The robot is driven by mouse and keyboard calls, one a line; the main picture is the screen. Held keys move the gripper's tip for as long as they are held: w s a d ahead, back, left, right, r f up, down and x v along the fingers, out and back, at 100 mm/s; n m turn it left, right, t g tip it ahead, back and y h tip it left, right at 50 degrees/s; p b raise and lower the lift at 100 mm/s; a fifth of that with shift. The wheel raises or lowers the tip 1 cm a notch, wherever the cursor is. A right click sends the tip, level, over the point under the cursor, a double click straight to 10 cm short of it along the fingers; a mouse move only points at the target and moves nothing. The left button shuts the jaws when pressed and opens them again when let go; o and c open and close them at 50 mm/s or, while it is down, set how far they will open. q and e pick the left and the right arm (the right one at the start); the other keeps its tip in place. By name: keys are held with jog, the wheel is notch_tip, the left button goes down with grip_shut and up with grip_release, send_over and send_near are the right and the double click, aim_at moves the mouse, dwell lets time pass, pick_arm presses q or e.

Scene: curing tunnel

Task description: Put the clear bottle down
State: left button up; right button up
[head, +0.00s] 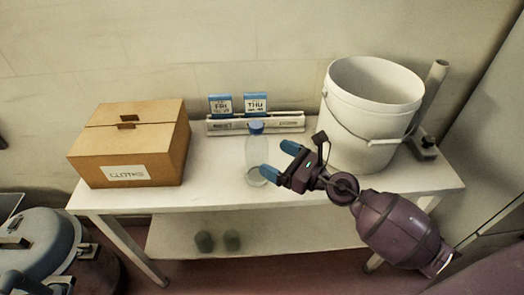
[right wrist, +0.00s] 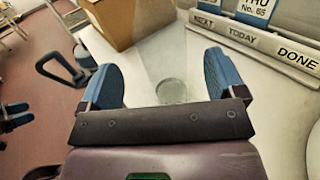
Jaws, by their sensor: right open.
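The clear bottle (head: 257,156) with a blue cap stands upright on the white table, between the cardboard box and the bucket. My right gripper (head: 279,161) comes in from the right and is open, its blue fingertips pointing at the bottle's lower part. In the right wrist view the bottle (right wrist: 168,62) shows faintly beyond the gap between the open fingers (right wrist: 166,82). I cannot tell whether a finger touches it.
A cardboard box marked CLOTHS (head: 128,146) stands left of the bottle. A card rack (head: 283,122) with FRI and THU cards is behind it. A white bucket (head: 365,110) stands to the right. Two small dark cups (head: 204,241) sit on the lower shelf.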

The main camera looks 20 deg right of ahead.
pick_arm(q)
jog(key=shift+w+d+f+b, duration=0.2)
jog(key=shift+w+f+b, duration=0.15)
jog(key=shift+w+b, duration=0.3)
pick_arm(e)
jog(key=v, duration=0.5)
jog(key=shift+s+d, duration=0.1)
jog(key=shift+s, duration=0.1)
pick_arm(q)
jog(key=shift+s, duration=0.3)
